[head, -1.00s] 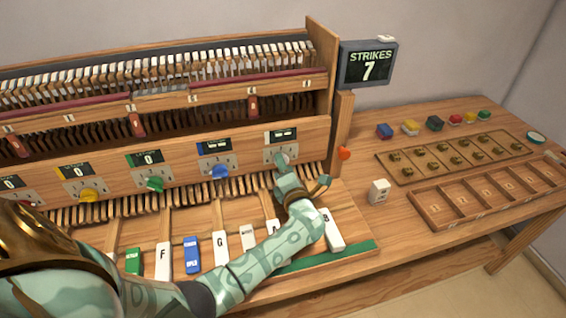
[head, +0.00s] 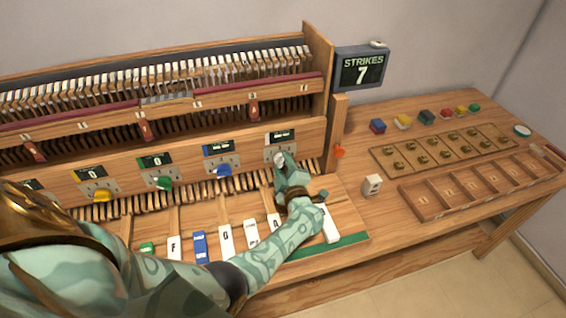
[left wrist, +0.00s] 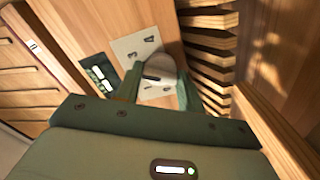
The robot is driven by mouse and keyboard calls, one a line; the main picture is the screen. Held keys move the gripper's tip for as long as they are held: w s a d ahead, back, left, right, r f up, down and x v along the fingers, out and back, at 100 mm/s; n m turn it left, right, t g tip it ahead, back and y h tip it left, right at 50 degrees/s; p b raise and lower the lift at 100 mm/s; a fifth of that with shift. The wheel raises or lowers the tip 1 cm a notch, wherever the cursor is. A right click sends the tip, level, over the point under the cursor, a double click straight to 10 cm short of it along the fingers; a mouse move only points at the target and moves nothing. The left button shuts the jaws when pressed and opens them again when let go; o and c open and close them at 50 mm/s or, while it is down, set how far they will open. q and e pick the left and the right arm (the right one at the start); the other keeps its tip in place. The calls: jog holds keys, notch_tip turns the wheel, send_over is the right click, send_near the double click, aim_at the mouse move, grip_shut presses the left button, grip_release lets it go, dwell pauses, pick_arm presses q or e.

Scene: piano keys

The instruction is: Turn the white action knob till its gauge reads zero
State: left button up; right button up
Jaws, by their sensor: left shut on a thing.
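The white knob (head: 279,157) is on the wooden front panel at the right end of the knob row. In the left wrist view the pale knob (left wrist: 161,68) sits between the two green fingers of my left gripper (left wrist: 157,84), which are shut on it. In the head view my left gripper (head: 283,165) covers part of the knob. Its gauge (head: 281,138) is the dark display just above it; the lit marks are too small to read surely. The gauge also shows, tilted, in the left wrist view (left wrist: 100,76). My right gripper is not in view.
The blue knob (head: 223,170), green knob (head: 164,183) and yellow knob (head: 102,196) stand left along the panel. Lettered keys, including a white one (head: 226,240), lie below my left arm. An orange knob (head: 340,152) is close on the right.

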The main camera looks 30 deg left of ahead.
pick_arm(q)
jog(key=shift+m+p, duration=0.4)
jog(key=shift+m, duration=0.9)
jog(key=shift+f, duration=0.1)
jog(key=o, duration=1)
jog(key=shift+d, duration=0.1)
